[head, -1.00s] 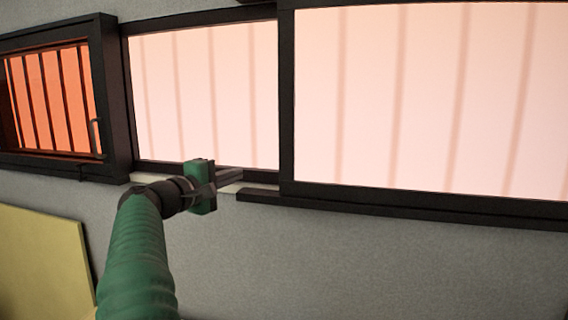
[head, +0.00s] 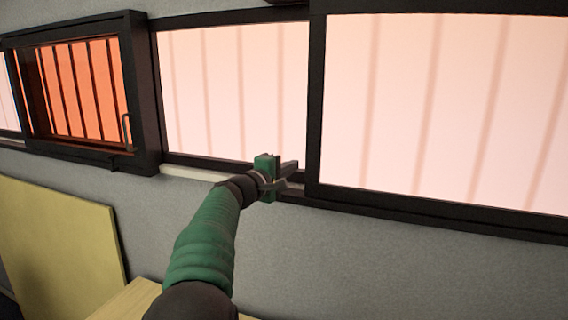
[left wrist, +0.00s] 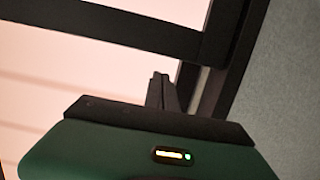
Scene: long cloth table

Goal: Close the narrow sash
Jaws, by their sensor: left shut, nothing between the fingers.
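At the left of the head view a narrow dark-framed window (head: 140,95) stands out from the wall, with bars and an orange glow showing through it. A small handle (head: 126,132) is on its right side. I cannot tell for certain which framed part is the narrow sash. My left gripper (head: 290,172) is shut and empty. It is at the lower sill rail, beside the lower left corner of the wide pale pane's frame (head: 317,110). Its fingers (left wrist: 161,92) also show in the left wrist view, close to a dark frame corner; contact cannot be told. My right gripper is out of view.
A pale middle pane (head: 235,90) lies between the narrow window and the wide pane. A light sill strip (head: 190,173) runs below it. A yellow board (head: 60,240) leans at the lower left. The grey wall (head: 400,270) below the windows is clear.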

